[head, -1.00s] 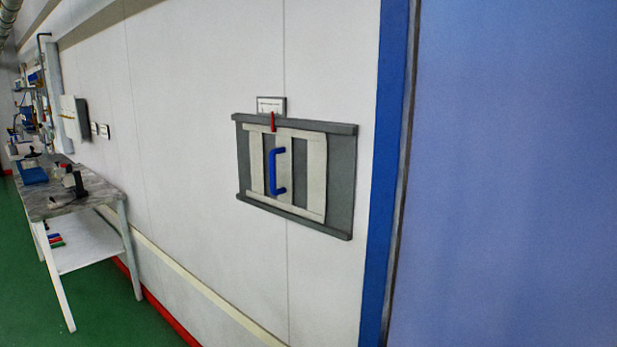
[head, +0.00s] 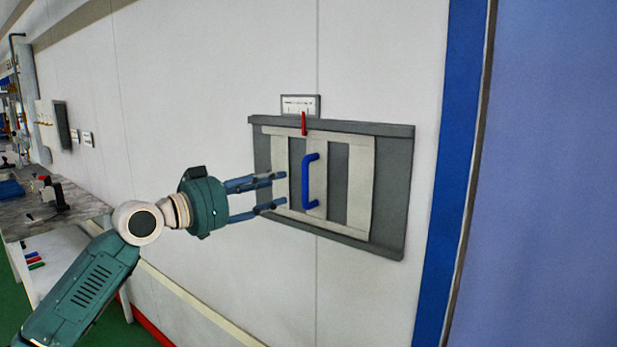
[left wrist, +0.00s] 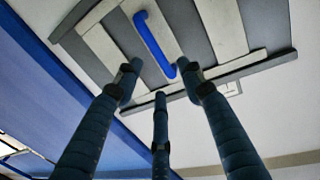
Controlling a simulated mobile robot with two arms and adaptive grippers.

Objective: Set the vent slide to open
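The vent slide (head: 358,190) is a pale slatted plate on a grey frame (head: 395,195) fixed to the wall. Dark gaps show between its slats. A blue handle (head: 309,181) stands upright on it, and a red pointer (head: 303,123) is at the frame's top edge. My left gripper (head: 279,190) is open, fingers spread, just left of the handle and apart from it. In the left wrist view the blue handle (left wrist: 154,43) lies beyond the spread fingers (left wrist: 160,85), with nothing between them. My right gripper is not in view.
A small label plate (head: 300,104) is above the frame, its text too small to read. A blue door post (head: 450,170) stands to the right. A marble-topped bench (head: 70,212) with several items is at the left along the wall.

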